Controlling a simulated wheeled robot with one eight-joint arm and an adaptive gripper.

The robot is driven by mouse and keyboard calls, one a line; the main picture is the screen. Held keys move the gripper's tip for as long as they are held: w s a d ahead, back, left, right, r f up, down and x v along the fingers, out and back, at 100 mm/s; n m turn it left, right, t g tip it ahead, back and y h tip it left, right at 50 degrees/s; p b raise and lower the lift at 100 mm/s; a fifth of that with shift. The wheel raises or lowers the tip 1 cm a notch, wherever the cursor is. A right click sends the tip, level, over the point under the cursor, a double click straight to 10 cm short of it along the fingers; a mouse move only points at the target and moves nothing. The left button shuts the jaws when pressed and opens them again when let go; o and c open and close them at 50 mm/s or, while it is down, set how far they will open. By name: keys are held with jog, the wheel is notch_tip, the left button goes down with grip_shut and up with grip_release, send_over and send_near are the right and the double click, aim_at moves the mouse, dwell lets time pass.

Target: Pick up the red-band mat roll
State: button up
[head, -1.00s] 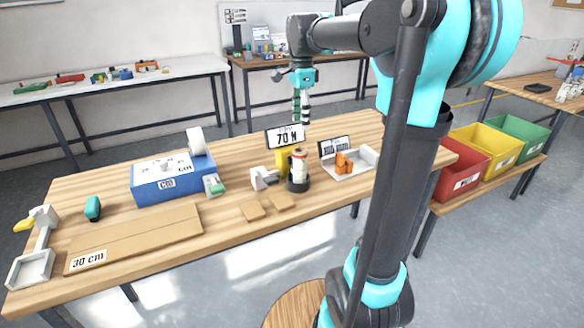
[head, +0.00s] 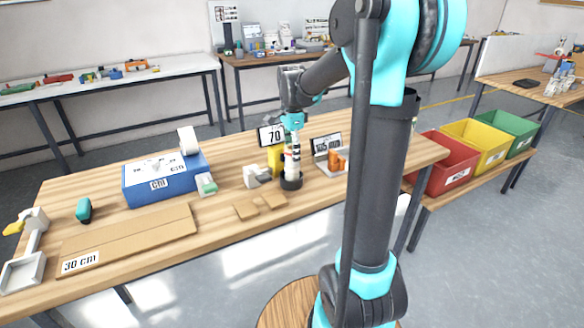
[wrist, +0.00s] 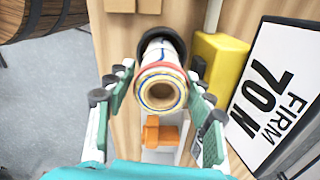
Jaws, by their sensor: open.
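A white mat roll (head: 291,169) stands upright in a black round base on the wooden workbench. In the wrist view, the same roll (wrist: 158,88) shows end-on, with a red band near its open top and thin blue and yellow rings. My gripper (wrist: 160,76) is open, with one finger on each side of the roll. Gaps show between the fingers and the roll. In the head view, my gripper (head: 292,146) is right over and around the upper part of the roll, partly hiding it.
A yellow block (wrist: 219,60) and a "FIRM 70 N" sign (wrist: 276,98) stand close beside the roll. An orange piece (head: 337,160) sits in a grey tray nearby. A blue box (head: 165,187) is further left; brown pads (head: 246,211) lie in front.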

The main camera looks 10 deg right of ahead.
aim_at(292, 167)
jog(key=shift+f, duration=1.9)
jog(key=shift+c, duration=0.5)
jog(key=shift+r, duration=0.1)
jog(key=c, duration=1.1)
